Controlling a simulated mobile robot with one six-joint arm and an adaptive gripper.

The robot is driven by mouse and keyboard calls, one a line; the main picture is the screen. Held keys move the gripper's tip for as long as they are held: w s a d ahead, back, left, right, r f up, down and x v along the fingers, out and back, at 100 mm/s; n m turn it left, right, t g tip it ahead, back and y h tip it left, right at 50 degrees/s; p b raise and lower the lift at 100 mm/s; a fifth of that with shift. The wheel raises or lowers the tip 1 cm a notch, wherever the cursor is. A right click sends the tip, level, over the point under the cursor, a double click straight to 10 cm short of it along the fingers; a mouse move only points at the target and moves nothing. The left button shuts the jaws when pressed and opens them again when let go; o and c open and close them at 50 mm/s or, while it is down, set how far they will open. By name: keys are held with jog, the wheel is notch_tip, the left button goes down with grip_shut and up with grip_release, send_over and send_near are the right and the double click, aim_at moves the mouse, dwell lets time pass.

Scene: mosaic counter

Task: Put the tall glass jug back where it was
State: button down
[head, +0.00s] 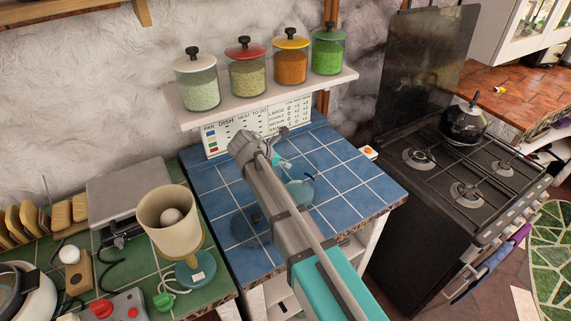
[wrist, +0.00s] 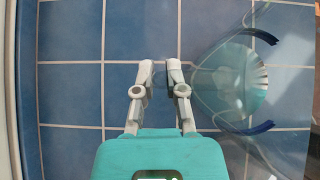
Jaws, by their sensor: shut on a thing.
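The tall glass jug (head: 300,191) is clear, with bluish edges, and shows faintly over the blue tiled counter (head: 350,168). In the wrist view the jug (wrist: 232,82) is just right of my fingers, with dark blue curved parts at its far right. My gripper (wrist: 160,72) has its two grey fingers close together, with a narrow gap between the tips. It is shut on the jug's near side; the clear glass makes the exact contact hard to see. In the head view my arm covers part of the gripper (head: 283,163) and jug. I cannot tell whether the jug touches the tiles.
A shelf (head: 262,104) with several lidded jars hangs behind the counter. A stove (head: 450,185) with a black kettle (head: 464,122) stands right. A green tiled counter (head: 215,285) at left holds a beige cup-like lamp (head: 168,219). The blue tiles are mostly clear.

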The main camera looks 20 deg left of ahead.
jog(key=shift+f, duration=0.1)
jog(key=c, duration=0.7)
grip_release()
jog(key=shift+r, duration=0.25)
jog(key=shift+p+v, duration=4.25)
jog(key=shift+v, duration=1.65)
jog(key=shift+s+f, duration=0.1)
